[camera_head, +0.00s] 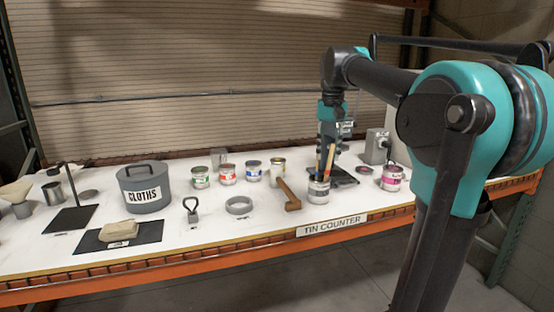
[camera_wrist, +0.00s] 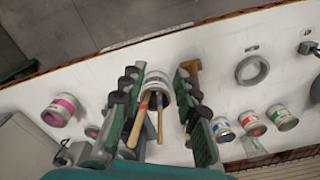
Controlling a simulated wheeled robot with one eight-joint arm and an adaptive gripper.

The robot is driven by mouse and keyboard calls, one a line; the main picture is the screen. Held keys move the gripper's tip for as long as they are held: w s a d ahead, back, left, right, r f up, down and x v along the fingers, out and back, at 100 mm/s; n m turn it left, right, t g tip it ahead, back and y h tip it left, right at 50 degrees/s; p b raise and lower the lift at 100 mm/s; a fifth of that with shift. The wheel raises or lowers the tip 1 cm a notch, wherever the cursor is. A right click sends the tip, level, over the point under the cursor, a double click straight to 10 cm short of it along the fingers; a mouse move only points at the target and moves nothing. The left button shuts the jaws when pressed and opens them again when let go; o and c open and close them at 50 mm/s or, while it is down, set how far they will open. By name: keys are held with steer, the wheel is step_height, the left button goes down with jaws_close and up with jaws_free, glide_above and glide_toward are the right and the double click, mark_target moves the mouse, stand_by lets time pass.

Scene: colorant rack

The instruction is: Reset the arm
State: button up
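My gripper (camera_head: 328,148) hangs downward at the right part of the white counter (camera_head: 215,238). It also shows in the wrist view (camera_wrist: 158,72), with its two dark green fingers spread apart. A grey tin (camera_head: 319,190) with upright wooden-handled tools stands near the counter's front edge, close to my gripper. In the wrist view the same tin (camera_wrist: 158,82) appears between the fingers, with gaps on both sides. I see no thing gripped. How far the fingertips are above the tin is hard to tell.
A mallet (camera_head: 292,204) lies left of the tin. A magenta-labelled tin (camera_head: 391,179) stands to the right, near a grey device (camera_head: 377,147). Several labelled tins (camera_head: 227,175) line the middle. A grey CLOTHS drum (camera_head: 144,190) and a metal ring (camera_head: 239,206) are farther left.

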steer(key=s+d+f+t, duration=0.1)
steer(key=s+f, duration=0.6)
steer(key=f, duration=0.4)
steer(key=s+d+f+n+t, duration=0.1)
steer(key=s+f, duration=0.6)
steer(key=f, duration=0.5)
steer(key=s+d+f+n+t, duration=0.1)
steer(key=s+f, duration=0.6)
steer(key=f, duration=0.5)
steer(key=shift+s+d+f+t, duration=0.2)
steer(key=shift+f+t, duration=0.05)
steer(key=shift+t, duration=0.05)
